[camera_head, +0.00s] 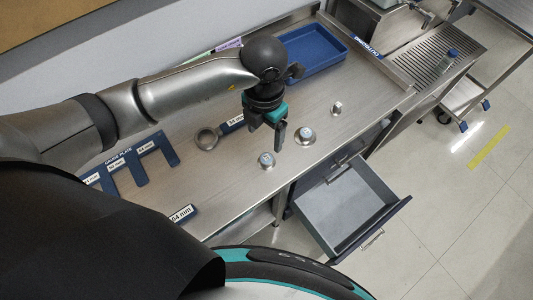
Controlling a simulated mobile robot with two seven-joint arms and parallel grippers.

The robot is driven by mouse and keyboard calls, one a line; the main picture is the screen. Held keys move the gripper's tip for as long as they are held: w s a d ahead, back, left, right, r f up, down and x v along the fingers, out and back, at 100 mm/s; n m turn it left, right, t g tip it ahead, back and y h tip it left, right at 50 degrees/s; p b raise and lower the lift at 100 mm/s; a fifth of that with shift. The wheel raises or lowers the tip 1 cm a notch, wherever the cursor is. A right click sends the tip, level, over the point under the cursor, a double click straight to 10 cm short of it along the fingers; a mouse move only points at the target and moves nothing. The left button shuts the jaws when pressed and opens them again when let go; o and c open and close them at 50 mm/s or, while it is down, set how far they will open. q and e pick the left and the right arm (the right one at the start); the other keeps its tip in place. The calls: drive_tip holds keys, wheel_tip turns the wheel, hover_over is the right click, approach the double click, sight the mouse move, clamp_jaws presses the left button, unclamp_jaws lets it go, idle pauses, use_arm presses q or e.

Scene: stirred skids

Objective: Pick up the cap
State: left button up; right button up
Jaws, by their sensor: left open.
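Several small metal pieces that could be the cap stand on the steel worktop. One round piece with a pale top (266,160) is near the front edge. A wider, flanged piece (306,136) is to its right, and a smaller piece (337,108) is farther back. I cannot tell which one is the cap. My left gripper (267,136) points down over the worktop, open, with nothing visible between its fingers. It is just behind the front piece and left of the flanged one, apparently touching neither. My right gripper is out of view.
A metal ring (207,138) lies left of the gripper. A blue gauge plate (128,168) lies at the left, and a blue tray (313,52) at the back. An open drawer (345,207) juts out below the front edge.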

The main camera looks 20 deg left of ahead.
use_arm(q)
hover_over(266, 158)
wheel_tip(266, 158, down, 5)
drive_tip(key=shift+s+a+f, duration=0.1)
drive_tip(key=shift+f, duration=3.15)
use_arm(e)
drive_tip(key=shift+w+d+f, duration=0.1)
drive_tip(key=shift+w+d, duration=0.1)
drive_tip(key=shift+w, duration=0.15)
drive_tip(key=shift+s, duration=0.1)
use_arm(q)
drive_tip(key=c, duration=0.3)
clamp_jaws()
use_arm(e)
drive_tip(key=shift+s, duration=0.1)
